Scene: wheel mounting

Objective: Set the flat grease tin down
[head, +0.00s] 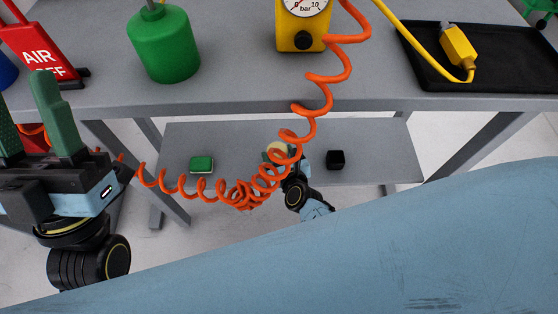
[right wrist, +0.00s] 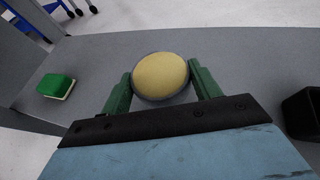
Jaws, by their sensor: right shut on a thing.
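The flat grease tin (right wrist: 160,75) is round with a pale yellow top. My right gripper (right wrist: 162,88) is shut on it, with one green finger on each side, in the right wrist view. In the head view the tin (head: 277,148) shows over the lower shelf, partly behind the orange coiled hose. The right gripper (head: 280,160) there is small and partly covered by the hose. Whether the tin touches the shelf I cannot tell.
The lower grey shelf (head: 240,135) holds a green block (head: 202,164) at left and a black block (head: 335,159) at right. The orange hose (head: 243,192) hangs across. The upper bench (head: 235,85) carries a green can (head: 163,45), yellow gauge (head: 302,25) and black tray (head: 490,75).

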